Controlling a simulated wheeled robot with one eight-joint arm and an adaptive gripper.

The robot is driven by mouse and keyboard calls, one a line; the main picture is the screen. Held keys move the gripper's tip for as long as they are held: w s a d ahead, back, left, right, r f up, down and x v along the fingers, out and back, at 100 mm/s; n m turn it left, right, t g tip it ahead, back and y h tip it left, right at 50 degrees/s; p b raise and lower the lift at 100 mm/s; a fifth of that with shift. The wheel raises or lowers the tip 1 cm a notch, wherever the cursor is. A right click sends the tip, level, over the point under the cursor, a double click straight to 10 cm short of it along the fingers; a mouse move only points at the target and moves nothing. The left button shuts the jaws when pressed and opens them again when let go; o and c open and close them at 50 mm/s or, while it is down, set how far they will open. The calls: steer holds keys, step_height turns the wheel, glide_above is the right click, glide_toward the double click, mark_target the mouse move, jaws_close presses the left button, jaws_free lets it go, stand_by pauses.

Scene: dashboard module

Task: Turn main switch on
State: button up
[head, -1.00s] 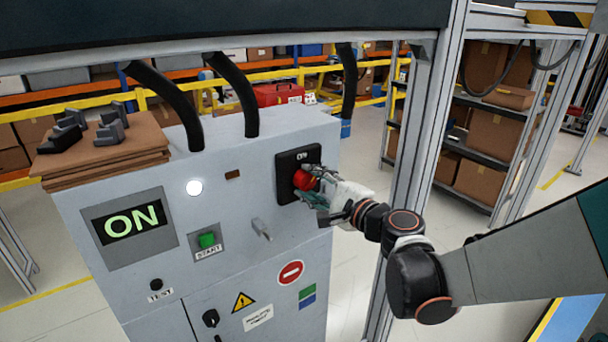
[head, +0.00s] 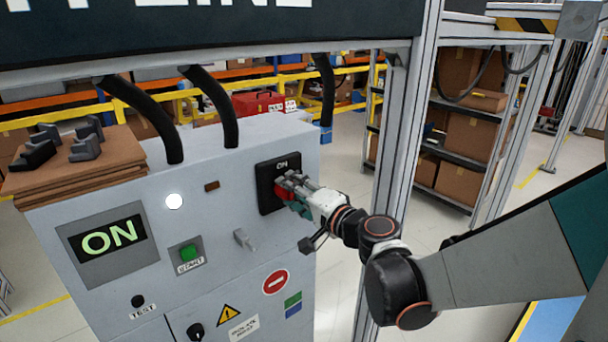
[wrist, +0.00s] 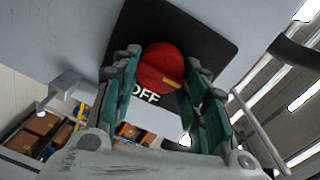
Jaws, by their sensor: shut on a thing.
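The main switch has a red knob (wrist: 160,62) on a black plate (head: 266,170). The plate reads ON above the knob in the head view and OFF in the wrist view. My gripper (head: 289,187) is at the plate in the head view and partly hides the knob. In the wrist view its two green-padded fingers (wrist: 161,68) stand on either side of the knob, shut on it. The panel display (head: 110,238) reads ON in green.
The grey cabinet (head: 225,215) also carries a lit white lamp (head: 174,201), a green START button (head: 188,254) and a small grey lever (head: 244,240). A metal frame post (head: 392,190) stands right of the cabinet, close behind my arm.

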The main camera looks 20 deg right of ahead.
steer(key=shift+s, duration=0.15)
steer(key=o, duration=1.1)
steer(key=shift+c, duration=0.2)
